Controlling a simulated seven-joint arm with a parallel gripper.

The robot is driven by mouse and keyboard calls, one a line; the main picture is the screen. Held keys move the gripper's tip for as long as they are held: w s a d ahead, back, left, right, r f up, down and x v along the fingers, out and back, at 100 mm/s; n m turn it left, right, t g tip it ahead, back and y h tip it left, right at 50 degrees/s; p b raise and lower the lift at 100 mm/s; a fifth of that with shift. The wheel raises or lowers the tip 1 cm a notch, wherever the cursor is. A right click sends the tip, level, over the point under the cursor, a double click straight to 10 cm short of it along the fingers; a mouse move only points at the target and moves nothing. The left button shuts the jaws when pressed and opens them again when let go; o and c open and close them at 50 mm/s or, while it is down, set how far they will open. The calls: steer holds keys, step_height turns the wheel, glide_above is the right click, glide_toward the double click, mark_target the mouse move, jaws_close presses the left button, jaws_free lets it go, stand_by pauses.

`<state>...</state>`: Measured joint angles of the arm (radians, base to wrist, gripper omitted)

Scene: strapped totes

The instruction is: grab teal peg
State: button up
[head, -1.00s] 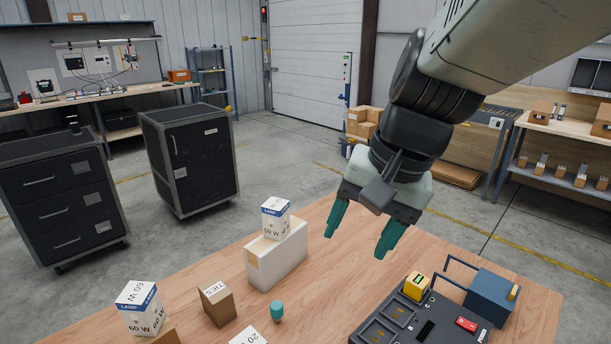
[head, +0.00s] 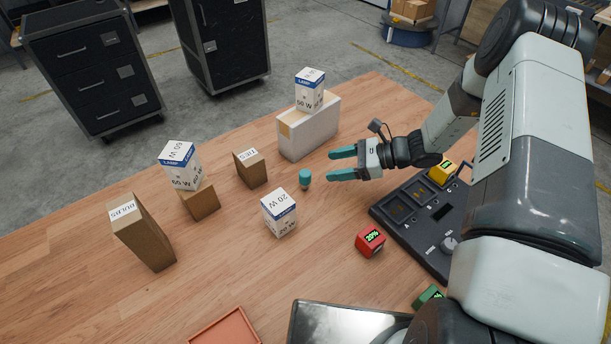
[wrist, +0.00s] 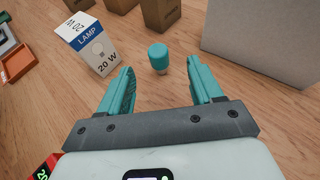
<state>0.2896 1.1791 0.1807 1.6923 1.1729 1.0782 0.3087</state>
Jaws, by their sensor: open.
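The teal peg (head: 305,179) is a short rounded cylinder standing on the wooden table. In the wrist view the teal peg (wrist: 158,57) is just ahead of the fingertips and lies between their lines. My gripper (head: 329,166) is low over the table, to the right of the peg, with its teal fingers pointing left at it. In the wrist view my gripper (wrist: 160,68) is open and nothing is between its fingers.
A 20 W lamp box (head: 279,213) stands close to the peg. A white box (head: 310,133) with a lamp box (head: 310,90) on top is behind it. A TIES box (head: 250,168) is to the left. A dark panel (head: 408,222) and a red cube (head: 370,242) lie right.

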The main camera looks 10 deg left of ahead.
mark_target(305, 180)
steer(key=shift+a+f+m, duration=0.25)
steer(key=shift+f+m, duration=0.05)
steer(key=shift+f, duration=0.55)
steer(key=x, duration=0.4)
steer(key=shift+a+f, duration=0.1)
steer(key=shift+a, duration=0.25)
steer(key=x, duration=0.5)
steer(key=shift+s+a, duration=0.2)
steer(key=shift+a, duration=0.15)
steer(key=shift+c, duration=0.3)
steer(key=c, duration=1)
